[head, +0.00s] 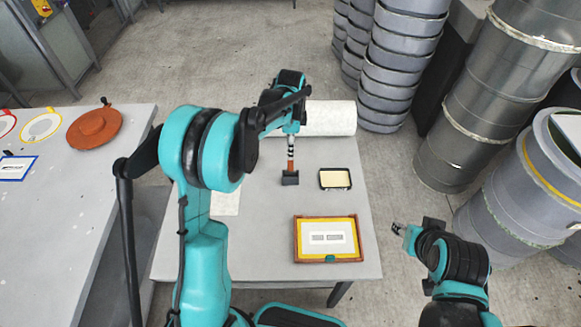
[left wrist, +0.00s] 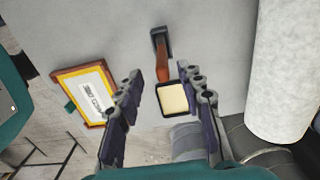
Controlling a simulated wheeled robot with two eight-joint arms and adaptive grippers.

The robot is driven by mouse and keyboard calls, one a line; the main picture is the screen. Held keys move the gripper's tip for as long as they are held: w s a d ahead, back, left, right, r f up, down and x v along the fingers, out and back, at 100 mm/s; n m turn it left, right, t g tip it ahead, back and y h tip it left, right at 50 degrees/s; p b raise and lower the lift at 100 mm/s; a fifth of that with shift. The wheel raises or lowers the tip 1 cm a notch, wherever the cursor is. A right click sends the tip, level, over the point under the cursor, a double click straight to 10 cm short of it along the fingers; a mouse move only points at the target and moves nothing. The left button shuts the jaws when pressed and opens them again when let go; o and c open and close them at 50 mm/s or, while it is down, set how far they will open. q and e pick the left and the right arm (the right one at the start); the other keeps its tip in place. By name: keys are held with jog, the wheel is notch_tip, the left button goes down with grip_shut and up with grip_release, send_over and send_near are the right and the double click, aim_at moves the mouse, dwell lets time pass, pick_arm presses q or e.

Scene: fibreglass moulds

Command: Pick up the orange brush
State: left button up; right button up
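The orange brush (head: 291,167) lies on the small grey table, its dark head (head: 290,178) toward me. In the left wrist view the brush (left wrist: 162,62) shows its orange handle pointing toward the space between my fingers. My left gripper (head: 291,148) is above the handle's far end in the head view and partly hides it. In the left wrist view the left gripper (left wrist: 160,88) has its two fingers wide apart, with nothing between them. My right gripper (head: 399,229) is off the table's right side; its finger opening is too small to tell.
A black-rimmed tray (head: 335,187) with a cream pad lies right of the brush. A wooden-framed yellow screen (head: 298,241) lies nearer me. A white roll (head: 335,117) lies at the table's far end. Stacked grey drums (head: 470,110) stand right; another table (head: 60,220) stands left.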

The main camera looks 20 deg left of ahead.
aim_at(291, 166)
pick_arm(q)
jog(key=f+b, duration=0.1)
jog(key=f, duration=0.6)
jog(key=shift+w+b, duration=0.2)
jog(key=shift+b, duration=0.2)
jog(key=shift+r, duration=0.1)
grip_shut()
